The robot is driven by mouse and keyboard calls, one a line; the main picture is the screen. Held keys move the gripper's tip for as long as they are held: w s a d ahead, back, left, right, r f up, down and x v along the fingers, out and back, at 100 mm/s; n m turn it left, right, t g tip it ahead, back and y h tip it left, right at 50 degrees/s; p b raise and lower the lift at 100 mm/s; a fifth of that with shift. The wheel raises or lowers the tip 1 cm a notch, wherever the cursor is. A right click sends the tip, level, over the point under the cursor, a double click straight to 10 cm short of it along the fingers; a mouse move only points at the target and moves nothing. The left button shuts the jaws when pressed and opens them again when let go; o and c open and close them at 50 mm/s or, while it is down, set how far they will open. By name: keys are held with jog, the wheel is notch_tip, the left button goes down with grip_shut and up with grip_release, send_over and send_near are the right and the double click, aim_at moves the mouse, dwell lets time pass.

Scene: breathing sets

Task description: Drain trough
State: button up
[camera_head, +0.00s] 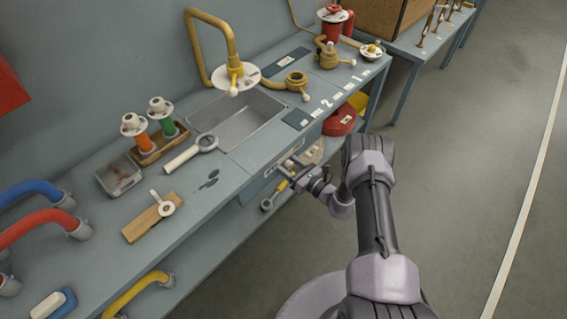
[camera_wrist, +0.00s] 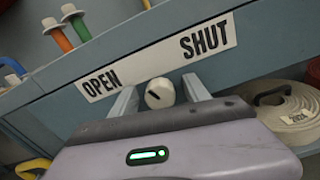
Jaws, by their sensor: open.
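The trough (camera_head: 237,118) is a grey sunken basin in the bench top; I cannot tell whether it holds water. On the bench front below it is a white label (camera_head: 284,165), which reads OPEN on the left and SHUT on the right in the wrist view (camera_wrist: 158,56). A round white knob (camera_wrist: 161,92) with a short dark mark sits just below the label. My gripper (camera_head: 298,181) is at the bench front. In the wrist view its open fingers (camera_wrist: 160,100) stand on either side of the knob. Contact with the knob cannot be told.
A yellow-handled ring tool (camera_head: 275,194) shows beside my gripper. A red coil (camera_head: 341,121) and a pale coiled hose (camera_wrist: 292,112) lie under the bench. The floor (camera_head: 470,130) at right is clear.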

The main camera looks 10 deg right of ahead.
jog(key=shift+w+a, duration=0.1)
grip_shut()
jog(key=shift+n, duration=0.3)
jog(key=shift+n+b, duration=1.2)
jog(key=shift+n, duration=2.5)
